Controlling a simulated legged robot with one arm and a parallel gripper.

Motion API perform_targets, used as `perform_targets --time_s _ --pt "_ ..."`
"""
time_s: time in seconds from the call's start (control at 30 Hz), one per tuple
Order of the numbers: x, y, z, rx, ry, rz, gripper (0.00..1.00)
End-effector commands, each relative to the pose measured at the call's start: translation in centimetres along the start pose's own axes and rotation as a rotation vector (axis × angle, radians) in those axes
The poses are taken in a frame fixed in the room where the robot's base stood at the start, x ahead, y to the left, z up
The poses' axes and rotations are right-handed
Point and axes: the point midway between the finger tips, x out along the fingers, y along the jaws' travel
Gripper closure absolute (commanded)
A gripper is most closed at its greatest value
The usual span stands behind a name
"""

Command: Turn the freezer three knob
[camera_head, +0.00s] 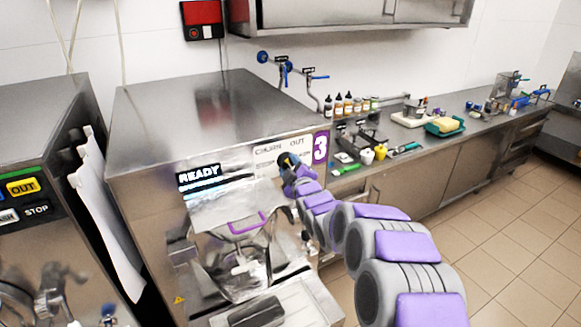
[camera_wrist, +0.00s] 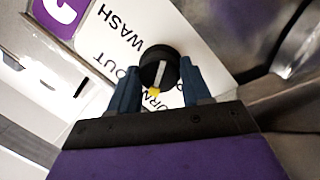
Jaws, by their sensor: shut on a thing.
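Freezer three (camera_head: 150,145) is a steel machine with a purple "3" and a lit READY display on its front. Its knob (camera_wrist: 160,66) is round and black with a pale pointer line and a yellow tip, seen in the wrist view. The yellow tip lies by the partly covered CHURN lettering; OUT and WASH also show on the white label (camera_wrist: 118,52). My gripper (camera_wrist: 158,80) has its two blue fingers on either side of the knob, shut on it. In the head view my gripper (camera_head: 291,163) is at the label panel and mostly covers the knob.
Another freezer (camera_head: 40,150) with OUT and STOP buttons stands at the left. A steel counter (camera_head: 480,118) with bottles, a yellow block and tools runs along the right. A purple-handled chute (camera_head: 248,224) is below the display. Tiled floor at the right is clear.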

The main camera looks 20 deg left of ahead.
Motion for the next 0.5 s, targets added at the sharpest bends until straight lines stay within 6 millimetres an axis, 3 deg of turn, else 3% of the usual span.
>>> perform_targets --time_s 0.5 --pt "0.04 0.54 -0.53 0.384 -0.029 -0.050 0.82"
